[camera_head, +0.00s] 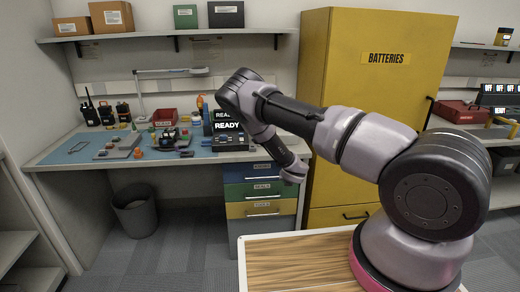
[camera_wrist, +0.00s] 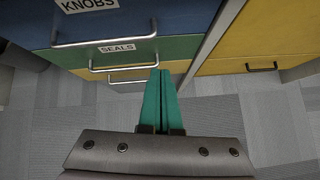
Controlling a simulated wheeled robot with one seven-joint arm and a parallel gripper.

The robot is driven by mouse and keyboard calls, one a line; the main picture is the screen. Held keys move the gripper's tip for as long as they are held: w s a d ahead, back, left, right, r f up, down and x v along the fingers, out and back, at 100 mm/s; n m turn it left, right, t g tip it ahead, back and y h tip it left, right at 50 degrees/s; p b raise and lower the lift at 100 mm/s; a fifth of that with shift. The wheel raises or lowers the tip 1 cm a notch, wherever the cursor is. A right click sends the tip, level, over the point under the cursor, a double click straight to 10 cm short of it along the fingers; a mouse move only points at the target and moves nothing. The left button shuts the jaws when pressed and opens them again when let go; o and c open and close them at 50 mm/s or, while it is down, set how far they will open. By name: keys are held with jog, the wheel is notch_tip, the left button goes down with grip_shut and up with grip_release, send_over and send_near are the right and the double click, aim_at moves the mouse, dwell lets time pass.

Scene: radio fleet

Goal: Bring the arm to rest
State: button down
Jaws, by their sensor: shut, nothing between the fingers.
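My gripper (camera_wrist: 161,100) shows in the wrist view with its two green fingers pressed together and nothing between them. It points down over the grey carpet, in front of the drawer unit (camera_wrist: 180,45). In the head view my arm reaches left from its base and bends down at the wrist before the drawer unit (camera_head: 234,192). The fingers are hard to make out in the head view.
A workbench (camera_head: 75,159) with radios and small parts stands at the left. A yellow batteries cabinet (camera_head: 353,60) stands behind my arm. A wood-topped surface (camera_head: 290,262) lies below my arm. A bin (camera_head: 136,212) stands under the bench. Open carpet lies before the drawers.

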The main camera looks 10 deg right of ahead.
notch_tip(320, 180, up, 19)
jog(key=w+d+m+h, duration=0.1)
jog(key=d+m, duration=0.2)
jog(key=m, duration=0.9)
jog(key=s+d+r+m+g, duration=0.1)
jog(key=s+r+m, duration=0.3)
jog(key=r, duration=0.5)
jog(key=s+r+m+g, duration=0.1)
jog(key=s+r+m, duration=0.2)
jog(key=r+m, duration=0.45)
jog(key=s+r+m+y, duration=0.3)
jog(key=s+r+m, duration=0.5)
jog(key=s+r, duration=0.9)
jog(key=s+r+m, duration=0.3)
jog(key=s, duration=0.5)
jog(key=s+a+r+m, duration=0.1)
jog(key=s+r+m, duration=0.2)
jog(key=s, duration=0.5)
jog(key=shift+a+m, duration=0.25)
jog(key=shift+m, duration=0.1)
jog(key=shift+r, duration=0.1)
